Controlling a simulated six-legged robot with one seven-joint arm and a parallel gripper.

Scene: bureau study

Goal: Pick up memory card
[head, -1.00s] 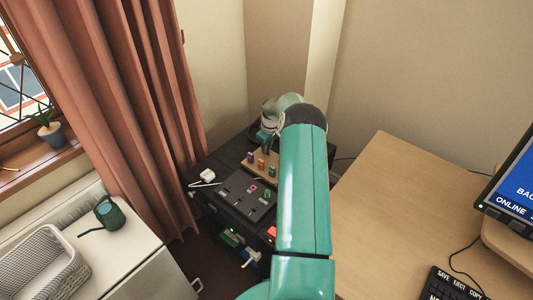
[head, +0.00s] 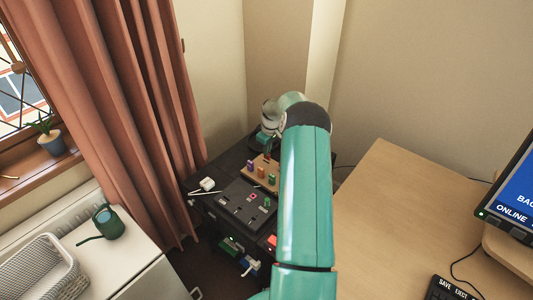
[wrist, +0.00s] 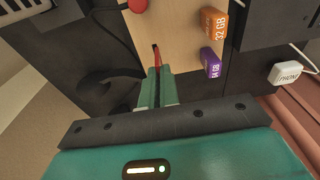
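In the wrist view the purple card (wrist: 211,62) and orange card (wrist: 213,23), marked 32 GB, stand right of my gripper (wrist: 158,76). A thin red card (wrist: 157,58) shows edge-on between my green fingertips, beside a dark slot in the wood. The fingers are close together and appear shut on it. Whether its lower end is still in the slot is unclear. In the head view my arm partly hides the block.
A dark panel (head: 243,206) with slots lies in front of the block. A white plug (head: 207,184) with a cable, marked PHONE, is left of it. A desk (head: 400,215) with monitor (head: 515,195) stands right. A watering can (head: 108,222) and basket (head: 40,270) are left.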

